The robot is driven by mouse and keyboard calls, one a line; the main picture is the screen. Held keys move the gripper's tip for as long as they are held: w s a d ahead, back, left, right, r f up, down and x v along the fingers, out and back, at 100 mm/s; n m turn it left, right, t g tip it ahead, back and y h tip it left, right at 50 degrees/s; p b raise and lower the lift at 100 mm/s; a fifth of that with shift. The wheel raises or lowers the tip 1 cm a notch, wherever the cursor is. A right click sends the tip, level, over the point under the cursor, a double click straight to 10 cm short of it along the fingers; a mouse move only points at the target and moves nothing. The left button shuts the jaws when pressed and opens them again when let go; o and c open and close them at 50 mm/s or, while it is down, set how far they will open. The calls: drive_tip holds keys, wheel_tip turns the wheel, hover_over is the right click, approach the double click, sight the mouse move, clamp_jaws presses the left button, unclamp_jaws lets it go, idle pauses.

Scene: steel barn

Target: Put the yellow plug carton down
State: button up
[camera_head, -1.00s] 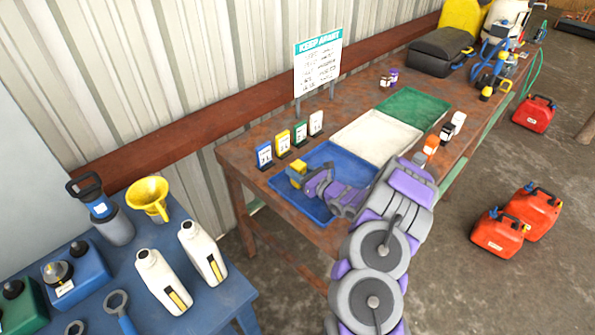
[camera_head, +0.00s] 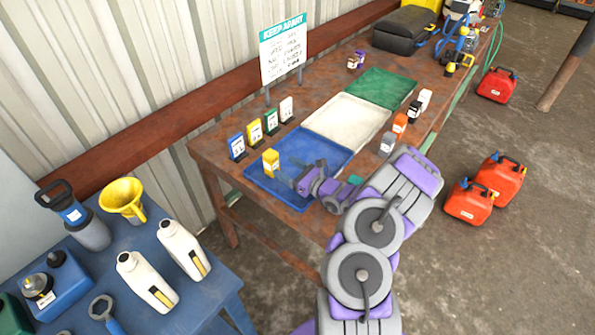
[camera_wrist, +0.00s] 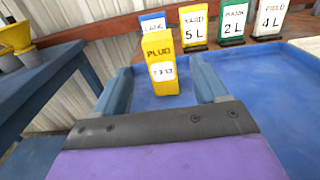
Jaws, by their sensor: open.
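The yellow plug carton (camera_head: 270,163) stands upright in the blue tray (camera_head: 318,150), near its left end. In the wrist view the carton (camera_wrist: 161,66) shows its "PLUG" label, beyond and between the fingers. My gripper (camera_head: 284,172) is open, with its fingers low over the blue tray. In the wrist view the gripper (camera_wrist: 160,90) has a finger on each side, with a clear gap beside the carton. The carton's base appears to rest on the tray floor.
Several label cards, including a yellow one (camera_head: 255,134), stand behind the tray. A white tray (camera_head: 349,122) and a green tray (camera_head: 374,88) lie farther along the rusty table. Small cartons, including an orange one (camera_head: 400,125), stand along the front edge.

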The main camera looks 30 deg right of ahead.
drive_tip(key=v, duration=0.3)
drive_tip(key=shift+s+a+r+p, duration=0.1)
drive_tip(key=shift+s+a+p, duration=0.1)
drive_tip(key=shift+s+p, duration=0.1)
drive_tip(key=shift+s+d, duration=0.2)
drive_tip(key=shift+s, duration=0.05)
drive_tip(key=s+a+r+n+g+y, duration=0.1)
drive_tip(key=a+r+n+g+y, duration=0.3)
drive_tip(key=a+r, duration=0.4)
drive_tip(key=a+r+n+g+y, duration=0.2)
drive_tip(key=a+r+n+y, duration=0.35)
drive_tip(key=a, duration=0.55)
drive_tip(key=s+a+r+n+g, duration=0.3)
drive_tip(key=s+a+n+g, duration=0.2)
drive_tip(key=s+a, duration=0.15)
drive_tip(key=s+a+r+n+g, duration=0.3)
drive_tip(key=s+a+n+g, duration=0.15)
drive_tip(key=a+n, duration=0.2)
drive_tip(key=s+a+n+g+h, duration=0.3)
drive_tip(key=s+n+g+h, duration=0.3)
drive_tip(key=s, duration=1)
drive_tip(key=s+d+n+t+h, duration=0.2)
drive_tip(key=s+d+n+h, duration=0.3)
drive_tip(key=s+d+h, duration=0.4)
drive_tip(key=s+d, duration=0.1)
drive_tip(key=d, duration=0.1)
drive_tip(key=shift+s+d+r+t+h, duration=0.2)
drive_tip(key=shift+s+d+t+h, duration=0.15)
drive_tip(key=shift+s+d, duration=0.05)
drive_tip(key=shift+c, duration=0.3)
